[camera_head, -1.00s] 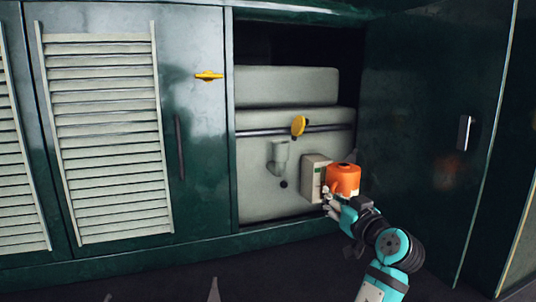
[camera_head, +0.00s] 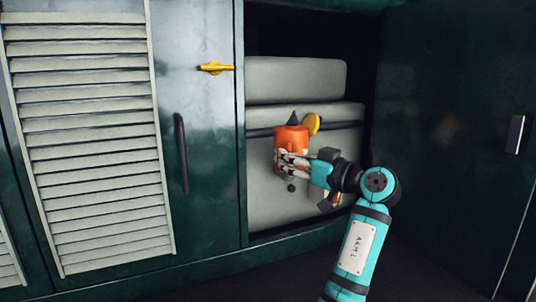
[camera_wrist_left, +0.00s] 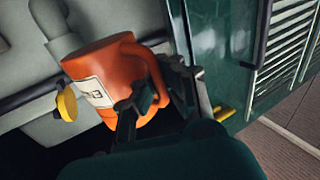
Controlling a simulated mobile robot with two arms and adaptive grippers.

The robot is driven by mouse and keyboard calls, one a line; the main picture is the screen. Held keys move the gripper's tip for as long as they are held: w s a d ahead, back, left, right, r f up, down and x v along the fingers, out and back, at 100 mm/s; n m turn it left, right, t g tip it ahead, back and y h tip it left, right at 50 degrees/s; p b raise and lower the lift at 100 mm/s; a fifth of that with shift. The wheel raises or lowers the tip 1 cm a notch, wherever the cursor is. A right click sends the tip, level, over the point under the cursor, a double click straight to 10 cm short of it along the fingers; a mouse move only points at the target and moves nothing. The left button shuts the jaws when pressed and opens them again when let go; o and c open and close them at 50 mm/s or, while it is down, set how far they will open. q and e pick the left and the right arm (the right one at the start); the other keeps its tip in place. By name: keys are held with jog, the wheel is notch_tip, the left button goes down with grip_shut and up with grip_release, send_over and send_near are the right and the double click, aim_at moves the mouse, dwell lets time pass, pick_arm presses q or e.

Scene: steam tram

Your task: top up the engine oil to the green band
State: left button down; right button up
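The orange oil can (camera_head: 291,138) with a black spout is in front of the pale grey engine (camera_head: 296,80). My left gripper (camera_head: 284,161) is shut on it; the can also shows in the left wrist view (camera_wrist_left: 108,62), with its handle between the fingers and a white label. The can looks roughly upright in the head view. The yellow knob (camera_head: 313,123) on the engine is just right of and behind the can. It also shows in the left wrist view (camera_wrist_left: 67,104). The gauge and its green band are not visible. My right gripper is not in view.
The engine sits in an open dark green cabinet. A louvred door (camera_head: 85,130) with a yellow latch (camera_head: 215,68) and a black handle (camera_head: 181,150) is on the left. An open door panel (camera_head: 455,130) is on the right. The cabinet sill (camera_head: 300,234) runs below.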

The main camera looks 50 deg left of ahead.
pick_arm(q)
jog(key=m+h+p, duration=0.1)
jog(key=p, duration=0.3)
jog(key=s+m+h+p, duration=0.1)
jog(key=m+p, duration=0.1)
jog(key=p, duration=0.1)
jog(key=shift+s+d+f+p, duration=0.1)
jog(key=shift+s+d+p, duration=0.1)
jog(key=shift+s+p, duration=0.15)
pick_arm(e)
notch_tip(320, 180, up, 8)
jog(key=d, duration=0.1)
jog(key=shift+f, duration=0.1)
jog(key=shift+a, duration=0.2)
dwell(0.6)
